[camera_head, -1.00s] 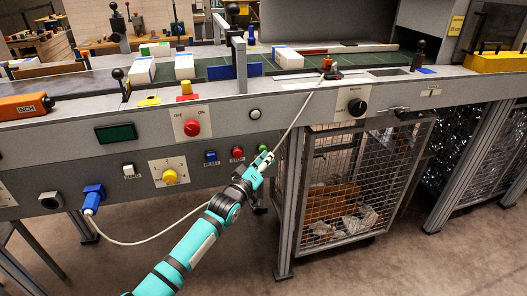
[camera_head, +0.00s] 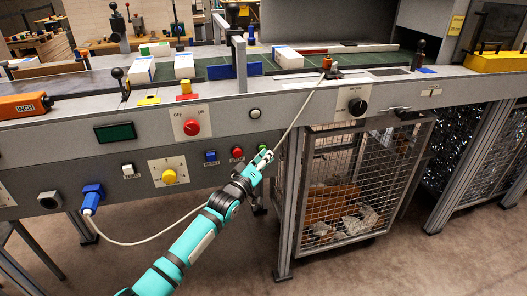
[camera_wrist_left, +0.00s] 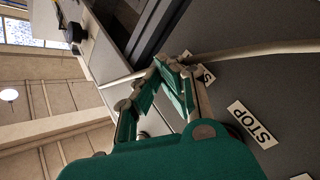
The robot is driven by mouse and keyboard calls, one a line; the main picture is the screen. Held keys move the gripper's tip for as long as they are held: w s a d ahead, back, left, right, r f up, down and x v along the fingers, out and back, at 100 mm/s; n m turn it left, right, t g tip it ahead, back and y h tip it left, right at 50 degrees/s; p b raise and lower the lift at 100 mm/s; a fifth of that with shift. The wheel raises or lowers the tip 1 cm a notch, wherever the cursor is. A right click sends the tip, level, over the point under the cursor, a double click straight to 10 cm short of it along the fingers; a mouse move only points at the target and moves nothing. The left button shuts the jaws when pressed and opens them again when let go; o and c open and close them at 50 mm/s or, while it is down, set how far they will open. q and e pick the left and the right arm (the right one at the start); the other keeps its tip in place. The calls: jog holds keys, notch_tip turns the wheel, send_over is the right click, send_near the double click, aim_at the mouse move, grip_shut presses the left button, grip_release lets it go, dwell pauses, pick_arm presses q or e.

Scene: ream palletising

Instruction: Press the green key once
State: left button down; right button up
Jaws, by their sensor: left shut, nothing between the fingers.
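The green key (camera_head: 262,148) sits on the grey front panel, right of the red STOP key (camera_head: 237,152). It is partly hidden behind my gripper's tips. My left gripper (camera_head: 264,157) is shut and empty, its tips right at the green key; I cannot tell whether they touch it. In the left wrist view the shut green fingers (camera_wrist_left: 168,78) point at the panel beside a partly covered label, and the key itself is hidden. The STOP label (camera_wrist_left: 252,123) lies to the right there. My right gripper is not in view.
A white cable runs from the blue plug (camera_head: 92,197) behind my arm and up past the gripper to the panel top. A blue RESET key (camera_head: 210,156), yellow knob (camera_head: 169,177) and red OFF/ON switch (camera_head: 191,128) are on the panel. A wire-mesh cage (camera_head: 335,215) stands lower right.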

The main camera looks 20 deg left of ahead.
pick_arm(q)
jog(key=shift+s+d+p, duration=0.45)
jog(key=shift+s+p, duration=0.3)
jog(key=shift+p, duration=0.1)
jog(key=s+d+p, duration=0.1)
jog(key=s+p, duration=0.1)
jog(key=s+d+p, duration=0.1)
jog(key=s, duration=0.1)
jog(key=shift+d+p, duration=0.4)
